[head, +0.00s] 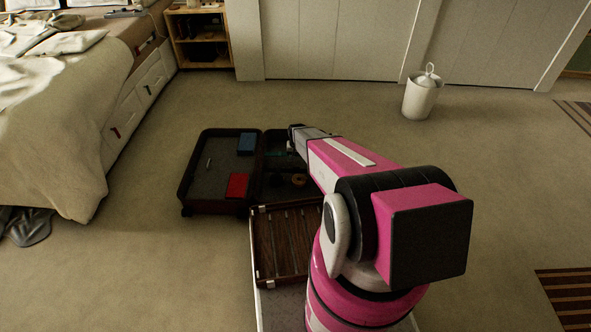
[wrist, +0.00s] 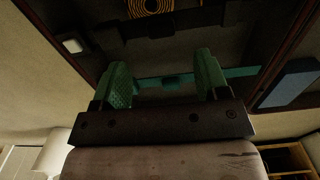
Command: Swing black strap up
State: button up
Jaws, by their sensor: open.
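An open dark suitcase (head: 187,187) lies on the carpet; its two halves sit side by side. My gripper (head: 291,140) is over the far end of the right half. In the wrist view my gripper (wrist: 162,65) has its two green fingers spread apart with nothing clearly held between them. A teal strip (wrist: 240,72) runs across behind the fingers. A dark band with blocky pieces (wrist: 150,32) crosses the case beyond the fingertips; it may be the black strap, but it is too dark to be sure. My arm hides part of the right half in the head view.
The left half holds a blue item (head: 246,143) and a red item (head: 237,185). A tan coil (head: 298,180) lies in the right half. A slatted brown tray (head: 262,250) is in front.

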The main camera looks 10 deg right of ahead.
aim_at(296, 169)
notch_tip(296, 169, down, 9)
jog(key=shift+r, duration=0.1)
dwell(0.3)
grip_shut()
jog(key=shift+r, duration=0.1)
